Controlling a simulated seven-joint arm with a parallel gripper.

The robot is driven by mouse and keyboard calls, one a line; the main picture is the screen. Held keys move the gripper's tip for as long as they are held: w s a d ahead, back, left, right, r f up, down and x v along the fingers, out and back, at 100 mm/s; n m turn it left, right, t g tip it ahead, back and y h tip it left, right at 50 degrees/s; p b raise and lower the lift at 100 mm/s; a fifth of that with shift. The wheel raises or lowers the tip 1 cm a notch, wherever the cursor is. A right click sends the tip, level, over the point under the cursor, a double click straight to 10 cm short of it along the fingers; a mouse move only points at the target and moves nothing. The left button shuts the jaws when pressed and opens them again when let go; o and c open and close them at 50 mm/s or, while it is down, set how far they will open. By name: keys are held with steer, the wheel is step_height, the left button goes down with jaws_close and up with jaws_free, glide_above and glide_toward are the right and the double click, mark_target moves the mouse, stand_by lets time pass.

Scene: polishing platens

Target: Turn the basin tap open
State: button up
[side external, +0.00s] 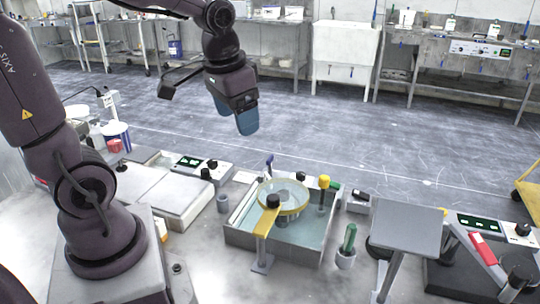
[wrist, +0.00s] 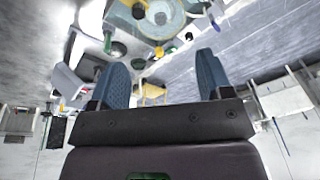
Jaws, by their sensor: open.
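A grey basin (side external: 238,240) of clear water stands on the bench, with a round yellow-rimmed platen (side external: 300,205) above it. At its back edge are a blue-handled fitting (side external: 269,160), a yellow-topped post (side external: 324,182) and a green handle (side external: 334,186); I cannot tell for sure which is the tap. My gripper (side external: 236,122) is open and empty, high above and behind the basin's back left, apart from everything. In the wrist view its two blue fingers (wrist: 164,72) are spread, with the platen (wrist: 160,18) at the top.
A yellow arm with a black knob (side external: 272,203) crosses the platen's front left. A pot with a green-handled tool (side external: 348,242) stands right of the basin, near a tilted grey plate (side external: 405,226). A control box (side external: 190,163) is at the left. The air around my gripper is free.

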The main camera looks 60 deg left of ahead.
steer(key=w+a+f+m+g, duration=0.2)
steer(key=w+a+f, duration=0.3)
steer(key=w+a, duration=0.2)
steer(key=m+h, duration=0.1)
steer(key=m, duration=0.8)
glide_toward(270, 157)
step_height(270, 157, down, 9)
steer(key=shift+f, duration=0.1)
steer(key=c, duration=0.9)
